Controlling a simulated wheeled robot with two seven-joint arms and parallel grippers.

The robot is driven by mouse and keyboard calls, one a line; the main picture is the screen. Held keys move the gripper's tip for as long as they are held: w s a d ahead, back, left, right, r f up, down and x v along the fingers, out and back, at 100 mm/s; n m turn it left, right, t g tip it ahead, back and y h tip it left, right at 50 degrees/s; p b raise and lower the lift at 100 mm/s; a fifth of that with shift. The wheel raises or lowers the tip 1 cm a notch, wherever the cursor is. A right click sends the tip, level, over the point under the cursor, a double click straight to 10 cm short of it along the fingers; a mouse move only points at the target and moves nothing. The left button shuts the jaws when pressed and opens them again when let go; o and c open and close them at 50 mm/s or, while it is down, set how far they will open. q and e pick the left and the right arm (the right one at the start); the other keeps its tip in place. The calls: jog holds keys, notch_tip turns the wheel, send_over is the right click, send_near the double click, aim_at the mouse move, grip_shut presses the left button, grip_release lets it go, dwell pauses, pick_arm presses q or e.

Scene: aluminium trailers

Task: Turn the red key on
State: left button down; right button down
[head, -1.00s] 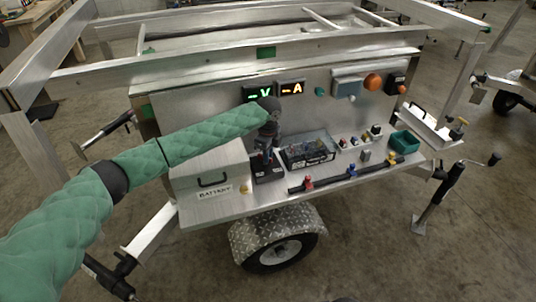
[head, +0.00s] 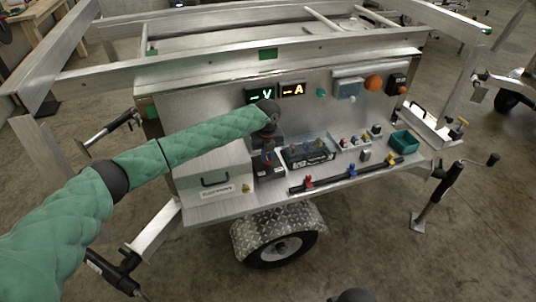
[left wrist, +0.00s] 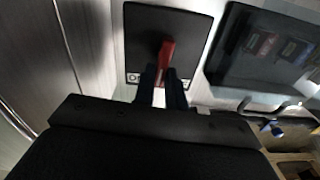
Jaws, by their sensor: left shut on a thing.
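The red key (left wrist: 167,52) stands on a dark square plate (left wrist: 140,30) in the left wrist view. My left gripper (left wrist: 163,84) is shut on the red key, with its two dark fingers on either side of it. In the head view my left gripper (head: 268,150) points down over the dark switch plate (head: 268,166) beside the battery box; the wrist and fingers mostly hide the key there. My right gripper does not show clearly; only a dark rounded shape is at the bottom edge of the head view.
A green bin (head: 405,142) and several small switches are further right. Lit V and A displays (head: 292,90) are on the panel behind.

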pick_arm(q)
jog(key=shift+a+m, duration=0.1)
jog(key=shift+m, duration=1.3)
jog(key=m, duration=0.2)
jog(key=shift+a+m, duration=0.2)
jog(key=shift+m, duration=0.7)
jog(key=shift+w, duration=0.1)
jog(key=shift+a+m, duration=0.1)
jog(key=shift+m, duration=0.6)
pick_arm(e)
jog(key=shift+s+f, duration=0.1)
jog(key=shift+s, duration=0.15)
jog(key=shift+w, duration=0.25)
